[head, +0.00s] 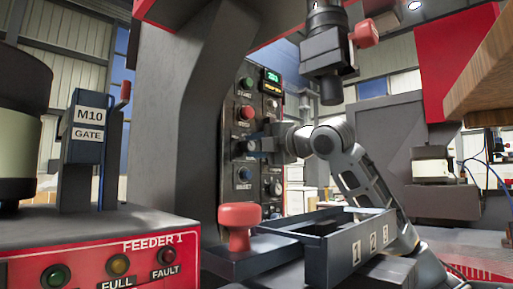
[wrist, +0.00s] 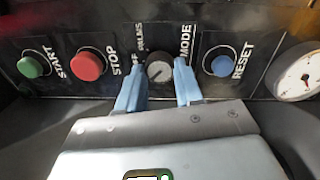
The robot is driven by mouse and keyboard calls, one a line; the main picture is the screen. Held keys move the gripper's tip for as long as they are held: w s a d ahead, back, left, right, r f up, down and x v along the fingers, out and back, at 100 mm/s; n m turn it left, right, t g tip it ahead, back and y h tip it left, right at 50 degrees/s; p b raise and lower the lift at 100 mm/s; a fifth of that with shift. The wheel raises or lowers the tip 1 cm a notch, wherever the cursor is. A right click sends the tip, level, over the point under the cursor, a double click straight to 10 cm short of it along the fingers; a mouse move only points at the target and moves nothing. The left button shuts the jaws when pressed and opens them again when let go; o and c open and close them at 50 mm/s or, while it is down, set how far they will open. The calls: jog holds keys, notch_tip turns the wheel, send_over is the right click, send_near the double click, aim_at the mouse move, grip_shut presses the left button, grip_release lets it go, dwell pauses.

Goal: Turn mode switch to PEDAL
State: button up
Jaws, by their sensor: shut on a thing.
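Partly covered small lettering shows left of the knob; I cannot read a PEDAL mark. In the head view my gripper (head: 262,146) reaches the control panel (head: 235,200) from the right, and the switch is hidden there.
The green START button (wrist: 31,67) and red STOP button (wrist: 88,65) are left of the switch. The blue RESET button (wrist: 222,62) and a gauge (wrist: 298,77) are right. A red knob (head: 240,215) and a tray marked 1 2 3 (head: 335,258) stand below my arm.

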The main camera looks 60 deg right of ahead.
jog(key=shift+f, duration=0.1)
jog(key=o, duration=1)
jog(key=shift+o, duration=0.2)
jog(key=v, duration=0.7)
jog(key=shift+s, duration=0.35)
jog(key=shift+a, duration=0.1)
